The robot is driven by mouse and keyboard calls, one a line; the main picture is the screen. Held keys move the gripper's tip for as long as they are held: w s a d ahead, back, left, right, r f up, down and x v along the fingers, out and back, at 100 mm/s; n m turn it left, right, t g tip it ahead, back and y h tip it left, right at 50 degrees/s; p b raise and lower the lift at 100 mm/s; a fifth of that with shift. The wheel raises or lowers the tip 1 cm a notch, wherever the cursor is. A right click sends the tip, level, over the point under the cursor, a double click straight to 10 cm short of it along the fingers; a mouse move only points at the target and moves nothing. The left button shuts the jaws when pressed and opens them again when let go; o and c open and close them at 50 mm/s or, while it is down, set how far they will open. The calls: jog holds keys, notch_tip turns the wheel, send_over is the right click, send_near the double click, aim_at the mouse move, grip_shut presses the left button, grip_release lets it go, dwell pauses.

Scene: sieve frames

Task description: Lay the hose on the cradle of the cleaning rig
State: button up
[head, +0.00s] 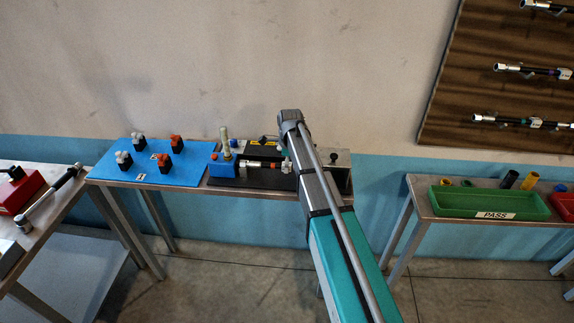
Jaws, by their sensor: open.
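The cleaning rig (223,170) stands on the middle bench, with a blue block and an upright pale cylinder at its left end and a dark base. A short hose (262,164) with silver ends and an orange band lies level along the rig, right of the blue block. Its right end is close to my arm, and I cannot tell exactly how it rests on the cradle. My arm reaches over the right part of the rig. My gripper (287,157) is open by the hose's right end, mostly hidden by my arm.
A blue mat (117,175) with several black-based valves, grey and red, lies left of the rig. A left bench holds a red box (22,190) and a torque wrench (50,195). At right are a green PASS tray (487,203), a red tray (563,204) and a wooden hose board (480,90).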

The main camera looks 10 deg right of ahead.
jog(key=shift+r, duration=0.1)
jog(key=shift+n, duration=0.3)
jog(key=r+p, duration=0.9)
jog(key=shift+s+a+r, duration=0.1)
jog(key=shift+s+r, duration=0.05)
jog(key=shift+s, duration=0.2)
jog(key=s+f+n+b, duration=0.2)
jog(key=s+a+f+n+b, duration=0.1)
jog(key=s+f+n+b, duration=0.1)
jog(key=n, duration=0.1)
jog(key=s+f+n+b, duration=0.2)
jog(key=shift+a+f+n, duration=0.3)
jog(key=shift+a+n, duration=0.05)
jog(key=shift+n, duration=0.05)
jog(key=shift+s+a+f+n+h+b, duration=0.15)
jog(key=shift+s+a+f+n+b, duration=0.1)
jog(key=shift+s+f+n+b, duration=0.95)
jog(key=shift+s+a+f+n+h+b, duration=0.2)
jog(key=shift+s+f+n+b, duration=0.65)
jog(key=shift+f+n+b, duration=0.55)
jog(key=shift+r, duration=0.2)
